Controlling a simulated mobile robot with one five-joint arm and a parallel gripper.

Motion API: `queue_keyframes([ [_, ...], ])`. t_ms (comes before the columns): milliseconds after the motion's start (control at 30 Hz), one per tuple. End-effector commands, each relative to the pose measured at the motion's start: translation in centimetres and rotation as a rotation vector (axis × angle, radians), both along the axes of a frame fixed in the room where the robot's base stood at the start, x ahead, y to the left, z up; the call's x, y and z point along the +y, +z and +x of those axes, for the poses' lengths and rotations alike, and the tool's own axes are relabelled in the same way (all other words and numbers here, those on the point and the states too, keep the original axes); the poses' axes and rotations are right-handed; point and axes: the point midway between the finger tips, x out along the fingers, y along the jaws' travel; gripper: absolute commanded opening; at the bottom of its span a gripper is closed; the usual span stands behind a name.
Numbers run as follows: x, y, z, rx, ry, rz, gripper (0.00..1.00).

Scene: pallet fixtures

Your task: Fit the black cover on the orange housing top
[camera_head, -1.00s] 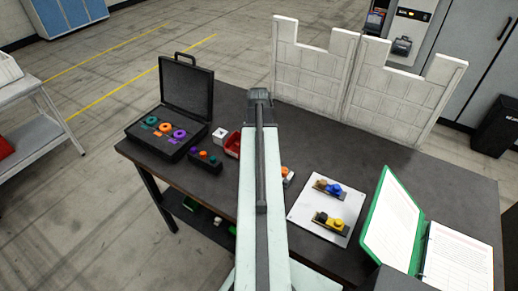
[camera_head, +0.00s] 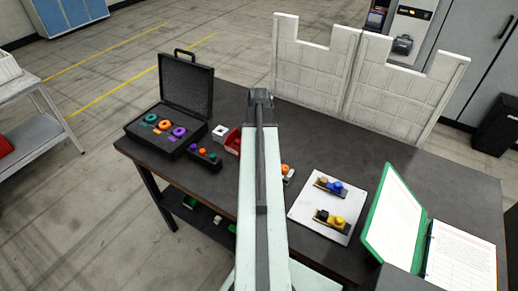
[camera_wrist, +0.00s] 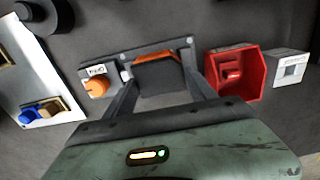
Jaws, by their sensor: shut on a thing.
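The black cover (camera_wrist: 163,78) is between the two fingers of my gripper (camera_wrist: 160,68) in the wrist view, and the fingers are shut on it. The orange housing (camera_wrist: 155,56) shows as a narrow orange strip just beyond the cover's far edge, on a grey fixture plate. The cover hides most of the housing. I cannot tell whether the cover touches it or is seated. In the head view my arm hides the gripper and cover.
An orange knob (camera_wrist: 97,86) stands on the fixture's left part. A red bin (camera_wrist: 235,76) and a white block (camera_wrist: 289,68) are close on the right. A white board (camera_head: 322,207) with blue and yellow parts, a green binder (camera_head: 392,215) and an open black case (camera_head: 185,95) share the bench.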

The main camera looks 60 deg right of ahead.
Motion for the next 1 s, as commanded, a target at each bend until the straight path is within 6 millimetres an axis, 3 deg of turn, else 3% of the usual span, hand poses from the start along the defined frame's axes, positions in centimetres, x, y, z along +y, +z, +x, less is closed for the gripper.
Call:
queue_keyframes([
  [900, -0.03, -1.00, -0.05, 0.000, -0.001, 0.000, 0.26],
  [933, -0.03, -1.00, -0.05, 0.000, -0.001, 0.000, 0.73],
  [1000, -0.03, -1.00, -0.05, 0.000, -0.001, 0.000, 0.90],
])
